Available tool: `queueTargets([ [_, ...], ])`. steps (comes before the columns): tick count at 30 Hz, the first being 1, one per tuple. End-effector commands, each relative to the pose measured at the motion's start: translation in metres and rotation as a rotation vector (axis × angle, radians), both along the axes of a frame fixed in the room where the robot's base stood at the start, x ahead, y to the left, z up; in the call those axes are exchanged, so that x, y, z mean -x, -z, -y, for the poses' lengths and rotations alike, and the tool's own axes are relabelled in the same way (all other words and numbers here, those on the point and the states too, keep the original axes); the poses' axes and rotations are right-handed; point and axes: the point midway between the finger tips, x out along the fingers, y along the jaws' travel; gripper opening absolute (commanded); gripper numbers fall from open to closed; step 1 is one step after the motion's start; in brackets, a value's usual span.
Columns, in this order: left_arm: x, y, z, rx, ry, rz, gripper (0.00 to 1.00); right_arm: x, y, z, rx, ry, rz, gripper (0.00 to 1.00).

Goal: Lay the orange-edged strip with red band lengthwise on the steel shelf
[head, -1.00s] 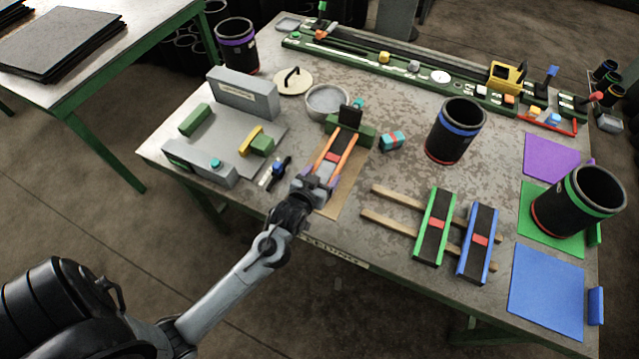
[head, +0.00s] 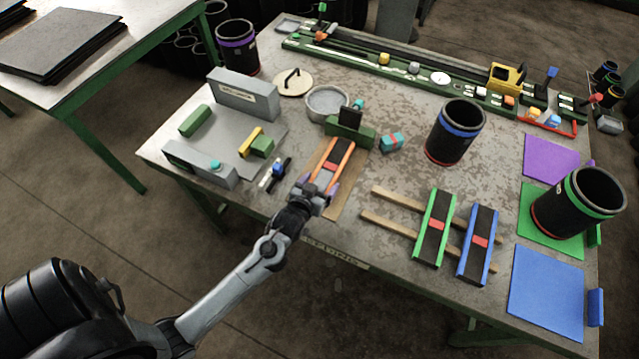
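The orange-edged strip (head: 343,149), dark in the middle with a red band across it, is over a tan board (head: 350,185) left of the table's centre. My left gripper (head: 317,184) is at the strip's near end, with a purple-tipped finger at each side, and appears shut on it. Whether the strip is lifted off the board cannot be told. The grey flat surface (head: 228,128) between grey raised blocks, left of the strip, may be the steel shelf. My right gripper is not in view.
A green block with a black upright plate (head: 349,132) stands beyond the strip. A grey bowl (head: 326,102) and a blue tool (head: 280,168) are nearby. Green-edged (head: 435,226) and blue-edged (head: 478,243) strips lie on wooden rails at right. A blue-banded sleeve (head: 455,132) stands behind them.

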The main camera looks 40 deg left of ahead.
Motion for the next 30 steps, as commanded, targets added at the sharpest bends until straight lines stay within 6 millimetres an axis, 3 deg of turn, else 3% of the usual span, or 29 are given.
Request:
queueTargets([
  [3, 0.0, 0.0, 0.0, 0.0, 0.0, 0.0, 1.0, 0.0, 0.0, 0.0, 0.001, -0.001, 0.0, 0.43],
  [11, 0.0, 0.001, 0.0, 0.0, 0.0, 0.0, 1.0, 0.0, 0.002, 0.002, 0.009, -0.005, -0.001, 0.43],
  [17, 0.0, 0.006, 0.0, -0.001, 0.0, 0.002, 1.0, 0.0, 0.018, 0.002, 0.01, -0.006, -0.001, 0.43],
  [21, 0.023, -0.01, 0.007, 0.001, 0.0, -0.002, 1.0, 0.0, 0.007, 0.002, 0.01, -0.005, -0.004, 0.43],
  [30, 0.074, -0.025, 0.019, 0.001, -0.001, -0.002, 1.0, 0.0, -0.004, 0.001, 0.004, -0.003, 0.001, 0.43],
])
